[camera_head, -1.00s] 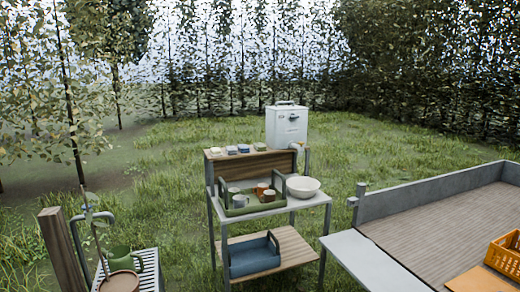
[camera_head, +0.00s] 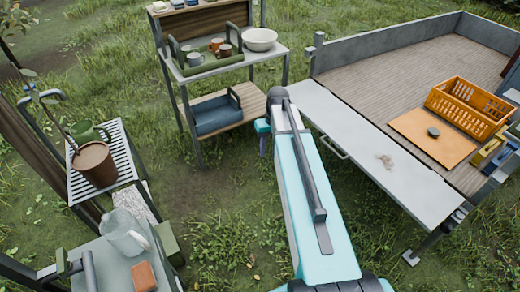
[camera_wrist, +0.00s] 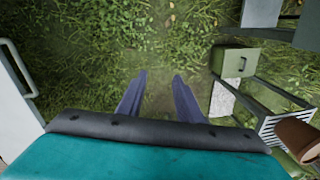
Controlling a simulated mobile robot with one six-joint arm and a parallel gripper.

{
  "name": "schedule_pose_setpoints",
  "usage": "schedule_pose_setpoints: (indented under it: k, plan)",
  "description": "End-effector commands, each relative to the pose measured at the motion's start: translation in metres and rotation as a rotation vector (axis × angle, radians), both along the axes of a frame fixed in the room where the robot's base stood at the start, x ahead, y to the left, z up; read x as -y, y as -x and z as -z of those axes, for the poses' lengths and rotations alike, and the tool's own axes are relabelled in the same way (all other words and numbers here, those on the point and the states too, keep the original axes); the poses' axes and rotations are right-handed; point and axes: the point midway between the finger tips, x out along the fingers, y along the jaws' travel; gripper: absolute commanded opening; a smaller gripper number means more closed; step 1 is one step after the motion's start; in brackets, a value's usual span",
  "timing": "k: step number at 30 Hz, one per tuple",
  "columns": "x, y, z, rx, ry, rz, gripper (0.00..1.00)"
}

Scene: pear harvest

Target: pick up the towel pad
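A pale speckled flat piece (camera_head: 140,198), perhaps the towel pad, lies low under the slatted stand in the head view. It also shows in the wrist view (camera_wrist: 222,100), right of my gripper; I cannot tell for sure that it is the pad. My gripper (camera_wrist: 159,76) has its two dark fingers apart with only grass between them, so it is open and empty. In the head view my arm reaches out over the grass toward the shelf, and the gripper is mostly hidden behind the wrist.
A shelf stand (camera_head: 240,69) with a green tray (camera_head: 215,66) and white bowl (camera_head: 260,39) stands ahead. A slatted stand (camera_head: 113,150) holds a brown pot (camera_head: 95,164). A grey table (camera_head: 105,268) carries a clear jug (camera_head: 122,232) and an orange-brown block (camera_head: 144,276). A white ledge (camera_head: 350,130) lies right.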

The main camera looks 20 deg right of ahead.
Motion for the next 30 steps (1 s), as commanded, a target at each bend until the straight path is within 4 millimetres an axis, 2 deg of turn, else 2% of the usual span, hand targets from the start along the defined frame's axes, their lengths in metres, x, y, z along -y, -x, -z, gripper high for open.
schedule_pose_setpoints:
  k: [1, 6, 15, 30]
  plan:
    - [0.008, -0.007, -0.014, 0.017, 0.002, 0.004, 0.33]
    - [0.031, -0.022, -0.057, 0.061, 0.009, 0.009, 0.33]
    - [0.070, -0.039, -0.137, 0.140, 0.026, 0.015, 0.33]
    - [0.130, -0.044, -0.279, 0.266, 0.071, 0.021, 0.33]
